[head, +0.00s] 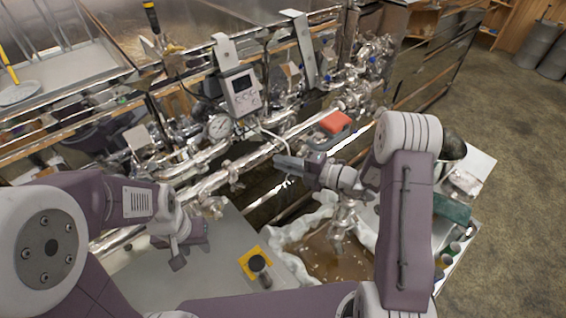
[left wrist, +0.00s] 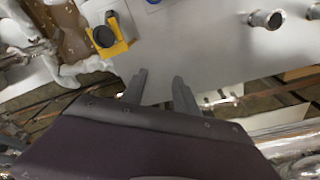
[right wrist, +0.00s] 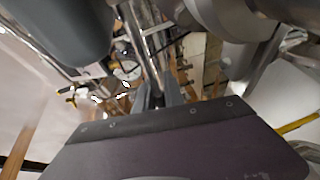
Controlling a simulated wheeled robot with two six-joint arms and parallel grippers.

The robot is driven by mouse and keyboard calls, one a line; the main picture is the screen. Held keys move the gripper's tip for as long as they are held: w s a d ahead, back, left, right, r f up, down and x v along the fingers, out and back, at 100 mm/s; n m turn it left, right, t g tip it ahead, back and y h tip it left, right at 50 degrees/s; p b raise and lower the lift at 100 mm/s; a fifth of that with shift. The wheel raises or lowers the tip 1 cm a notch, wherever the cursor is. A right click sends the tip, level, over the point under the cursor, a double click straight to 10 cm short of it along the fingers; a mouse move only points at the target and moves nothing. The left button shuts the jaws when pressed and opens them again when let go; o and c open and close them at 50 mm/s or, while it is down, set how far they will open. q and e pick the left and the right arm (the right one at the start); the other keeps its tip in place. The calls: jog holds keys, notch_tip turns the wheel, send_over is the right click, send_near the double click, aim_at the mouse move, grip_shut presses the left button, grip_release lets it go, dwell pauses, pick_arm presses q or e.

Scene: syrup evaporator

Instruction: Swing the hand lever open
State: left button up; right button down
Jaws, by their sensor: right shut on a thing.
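My right gripper (head: 287,164) reaches left over the front of the pipework, low beside the white tubing. In the right wrist view its fingers (right wrist: 158,94) are close together, shut on a shiny steel bar (right wrist: 145,45) that looks like the hand lever. The bar runs up and away from the fingertips. In the head view the gripper and arm hide the lever, so its angle cannot be told there. My left gripper (head: 187,255) hangs above the grey bench top. In the left wrist view its fingers (left wrist: 160,88) are apart with nothing between them.
Steel pipes and clamps run along the evaporator, with a dial gauge (head: 219,126) and a grey controller (head: 241,92). A red-topped block (head: 335,122) sits behind my right gripper. A yellow holder (head: 254,262) with a dark cylinder stands on the bench beside a brown, white-edged basin (head: 315,255).

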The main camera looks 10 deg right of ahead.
jog(key=s+n+g, duration=0.1)
jog(key=s+d+n+g+y+p, duration=0.1)
jog(key=shift+g+p, duration=0.3)
jog(key=shift+g, duration=0.1)
jog(key=shift+s+d+f+n+g+y, duration=0.1)
jog(key=shift+s+d+n+g+y, duration=0.1)
jog(key=shift+s+n+g+y, duration=0.4)
jog(key=shift+w, duration=0.15)
jog(key=c, duration=1.4)
grip_release()
jog(key=shift+c, duration=0.2)
